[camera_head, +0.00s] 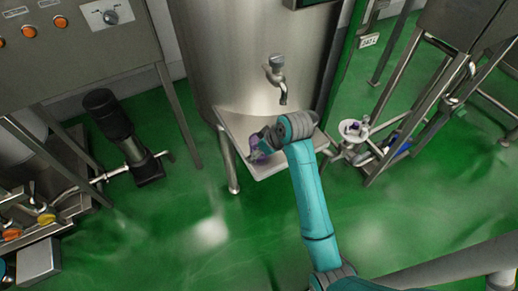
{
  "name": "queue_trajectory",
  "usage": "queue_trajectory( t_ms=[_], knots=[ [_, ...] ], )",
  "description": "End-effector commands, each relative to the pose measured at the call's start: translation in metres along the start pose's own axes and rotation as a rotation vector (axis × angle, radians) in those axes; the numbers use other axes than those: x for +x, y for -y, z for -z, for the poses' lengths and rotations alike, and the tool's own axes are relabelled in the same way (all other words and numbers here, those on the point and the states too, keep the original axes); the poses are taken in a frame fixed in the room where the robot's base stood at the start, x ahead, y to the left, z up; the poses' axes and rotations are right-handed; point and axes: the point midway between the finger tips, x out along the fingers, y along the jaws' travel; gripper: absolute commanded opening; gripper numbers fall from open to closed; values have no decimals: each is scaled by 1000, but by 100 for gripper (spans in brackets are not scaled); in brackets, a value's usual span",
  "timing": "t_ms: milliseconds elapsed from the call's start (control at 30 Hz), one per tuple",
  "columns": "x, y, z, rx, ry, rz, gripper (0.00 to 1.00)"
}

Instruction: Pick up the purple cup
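A small purple thing, which looks like the purple cup (257,157), is at the light grey shelf (283,165) below the tap of the big steel tank. My teal arm reaches up from the bottom of the view, and my gripper (262,140) is at the cup. The gripper and the arm's end cover part of the cup. Gripper and cup overlap here, and the fingers are too small and dark to tell whether they are closed on it. I cannot tell whether the cup rests on the shelf or is held above it.
The tap (277,75) sticks out from the steel tank (245,50) above the shelf. A dark pump (122,135) stands on the left, and a white fitting with a purple part (353,130) is on the right. Metal frames (425,100) stand at the right. The green floor in front is clear.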

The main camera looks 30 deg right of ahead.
Motion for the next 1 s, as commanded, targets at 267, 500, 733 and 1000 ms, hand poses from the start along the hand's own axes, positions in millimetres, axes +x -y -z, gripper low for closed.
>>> queue_trajectory(
  t_ms=[267,500,733,1000],
  knots=[
    [1,0,0,0,0,-1,77],
    [1,0,0,0,0,-1,32],
    [0,0,0,0,0,-1,31],
    [-25,-1,16,-1,-4,-3,31]
  ],
)
